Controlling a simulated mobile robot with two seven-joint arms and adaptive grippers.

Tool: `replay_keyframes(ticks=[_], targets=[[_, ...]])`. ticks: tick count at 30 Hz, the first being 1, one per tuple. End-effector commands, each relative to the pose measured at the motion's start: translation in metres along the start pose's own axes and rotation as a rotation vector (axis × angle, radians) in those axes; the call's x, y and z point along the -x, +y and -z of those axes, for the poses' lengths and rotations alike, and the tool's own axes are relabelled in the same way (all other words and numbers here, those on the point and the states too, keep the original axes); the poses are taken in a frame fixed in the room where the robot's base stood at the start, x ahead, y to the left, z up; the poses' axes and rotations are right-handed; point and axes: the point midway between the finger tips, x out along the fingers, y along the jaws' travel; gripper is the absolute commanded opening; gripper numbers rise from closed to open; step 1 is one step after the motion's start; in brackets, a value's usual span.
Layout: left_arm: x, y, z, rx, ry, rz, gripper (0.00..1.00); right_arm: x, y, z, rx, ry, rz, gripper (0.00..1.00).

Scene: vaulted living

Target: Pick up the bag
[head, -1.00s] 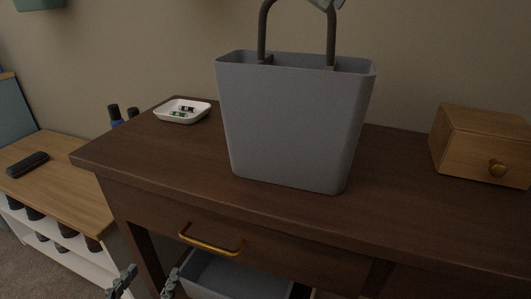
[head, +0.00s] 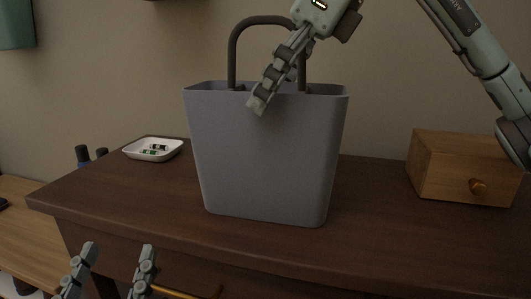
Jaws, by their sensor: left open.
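A grey bag (head: 268,160) with a dark arched handle (head: 234,55) stands upright on the dark wooden desk. My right gripper (head: 262,98) reaches in from the upper right. One of its fingers slants down across the handle's right leg and in front of the bag's rim. Its other finger is not clearly visible, and I cannot tell whether it touches the bag. My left gripper (head: 119,250) is at the lower left, its two fingers apart and empty, in front of the desk and well away from the bag.
The desk (head: 110,197) has a white dish (head: 137,158) with small items at the back left and a wooden box with a knob (head: 437,170) at the right. A gold drawer handle (head: 175,291) is at the front. A wall stands close behind.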

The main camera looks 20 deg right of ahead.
Motion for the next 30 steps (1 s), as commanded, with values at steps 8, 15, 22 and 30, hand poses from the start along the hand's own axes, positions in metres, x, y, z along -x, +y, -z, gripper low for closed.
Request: replay_keyframes(ticks=[8,15,22,30], targets=[[-0.0001,0.0000,-0.0001,0.000,-0.002,0.000,0.61,0.0004,0.0000,-0.0002,0.000,0.000,0.000,0.83],[-0.0001,0.0000,-0.0003,0.000,-0.002,0.000,0.61,0.0005,-0.0001,-0.0002,0.000,0.000,0.000,0.53],[-0.0001,0.0001,-0.0002,0.000,-0.003,0.000,0.61,0.0011,-0.0002,-0.0006,0.000,-0.001,0.001,0.29],[-0.0005,-0.0001,-0.0002,0.000,-0.006,0.000,0.61,0.0034,-0.0002,-0.0020,0.000,-0.001,0.001,0.29]])
